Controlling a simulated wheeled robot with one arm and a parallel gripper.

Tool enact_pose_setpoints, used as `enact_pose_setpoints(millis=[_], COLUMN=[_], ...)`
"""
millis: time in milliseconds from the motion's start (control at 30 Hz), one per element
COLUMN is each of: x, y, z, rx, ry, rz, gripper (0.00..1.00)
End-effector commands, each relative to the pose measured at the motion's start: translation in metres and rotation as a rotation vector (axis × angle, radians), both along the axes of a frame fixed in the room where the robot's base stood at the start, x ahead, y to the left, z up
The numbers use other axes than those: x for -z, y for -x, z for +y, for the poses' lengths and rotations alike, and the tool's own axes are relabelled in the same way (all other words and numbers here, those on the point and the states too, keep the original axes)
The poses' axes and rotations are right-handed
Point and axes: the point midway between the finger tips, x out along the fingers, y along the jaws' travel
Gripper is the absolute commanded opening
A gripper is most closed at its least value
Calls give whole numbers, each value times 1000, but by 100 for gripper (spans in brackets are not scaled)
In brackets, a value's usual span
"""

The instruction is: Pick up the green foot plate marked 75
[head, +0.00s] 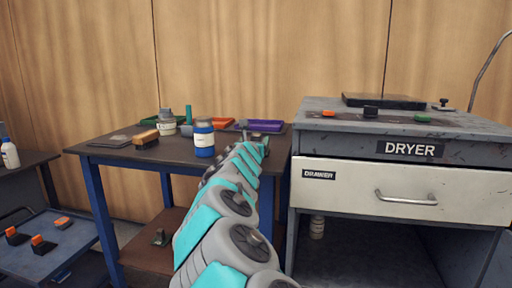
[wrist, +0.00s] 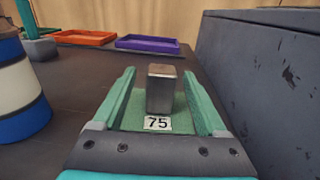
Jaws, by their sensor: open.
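The green foot plate marked 75 (wrist: 125,124) lies on the dark table in the wrist view. It has a grey metal block standing on it and a white label reading 75 on its near side. My gripper (wrist: 158,76) is open, with its teal fingers on the left and right of the plate and block. A narrow gap shows between each finger and the block; I cannot tell whether a finger touches the plate's edges. In the head view my gripper (head: 256,145) is over the right part of the table, and my arm hides most of the plate there.
A blue and white jar (head: 204,138) stands left of my gripper. Purple (wrist: 148,44) and orange (wrist: 86,37) trays lie behind. The grey side of the dryer cabinet (wrist: 262,80) rises close on the right. A brush (head: 146,139) lies farther left on the table.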

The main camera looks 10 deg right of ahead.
Motion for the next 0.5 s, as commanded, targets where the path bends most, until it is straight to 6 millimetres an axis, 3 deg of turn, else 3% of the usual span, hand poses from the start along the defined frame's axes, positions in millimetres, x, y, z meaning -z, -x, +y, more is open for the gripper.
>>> enact_pose_setpoints(millis=[333,500], x=[0,0], y=[-8,-7], z=[-4,-4], rx=[2,2], ry=[0,0], rz=[-1,-1], gripper=[75,57])
